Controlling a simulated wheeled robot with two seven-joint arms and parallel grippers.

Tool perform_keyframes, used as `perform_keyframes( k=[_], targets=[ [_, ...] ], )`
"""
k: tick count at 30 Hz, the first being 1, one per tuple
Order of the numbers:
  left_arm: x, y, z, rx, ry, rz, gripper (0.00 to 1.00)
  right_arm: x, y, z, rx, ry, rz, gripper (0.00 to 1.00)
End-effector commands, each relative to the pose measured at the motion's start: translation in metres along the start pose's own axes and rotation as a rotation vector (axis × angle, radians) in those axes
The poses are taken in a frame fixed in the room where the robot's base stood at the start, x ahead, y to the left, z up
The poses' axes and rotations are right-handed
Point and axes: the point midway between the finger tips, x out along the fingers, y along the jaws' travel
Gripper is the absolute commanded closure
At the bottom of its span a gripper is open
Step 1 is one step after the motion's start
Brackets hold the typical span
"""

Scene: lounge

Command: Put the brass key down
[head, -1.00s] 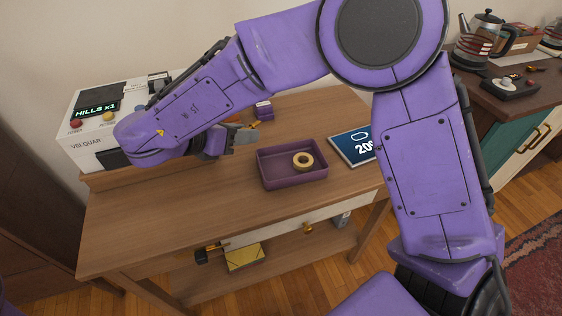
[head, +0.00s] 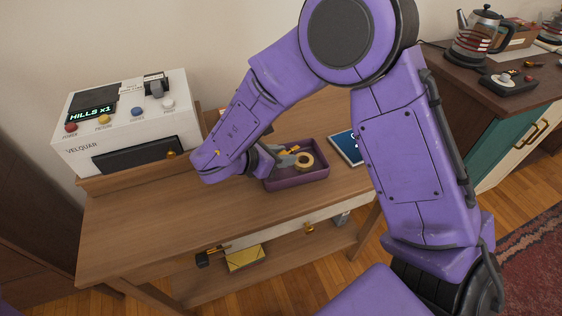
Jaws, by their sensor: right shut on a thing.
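My right gripper (head: 287,158) is over the left part of the purple tray (head: 312,182). It is shut on a small brass-coloured thing (head: 294,150), which I take to be the brass key; the fingers and arm hide most of it. The gripper is at about the tray's rim height or just above; I cannot tell whether the key touches the tray. A roll of tan tape (head: 304,161) lies in the tray, close to the right of the fingers. My left gripper is out of view.
A white machine (head: 125,120) with coloured buttons stands at the table's left back. A blue card or tablet (head: 346,147) lies right of the tray, partly behind my arm. The wooden tabletop (head: 170,225) is clear at front left. A yellow box (head: 245,257) sits on the lower shelf.

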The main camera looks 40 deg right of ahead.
Motion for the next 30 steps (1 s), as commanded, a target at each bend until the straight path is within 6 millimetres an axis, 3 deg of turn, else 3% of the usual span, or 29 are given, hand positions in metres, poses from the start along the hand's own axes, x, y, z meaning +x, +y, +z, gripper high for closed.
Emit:
perform_keyframes(
  k=[3,6,29,30],
  targets=[
    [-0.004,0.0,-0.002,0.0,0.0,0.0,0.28,0.009,0.0,-0.018,-0.005,-0.002,0.0,1.0],
    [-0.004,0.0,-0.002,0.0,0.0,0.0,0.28,0.013,0.001,-0.024,-0.001,0.0,0.001,1.0],
    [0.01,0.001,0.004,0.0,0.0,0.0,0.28,0.02,-0.001,-0.038,-0.008,0.003,-0.001,1.0],
    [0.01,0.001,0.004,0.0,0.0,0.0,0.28,0.02,-0.001,-0.039,-0.009,0.003,-0.001,0.58]
  ],
)
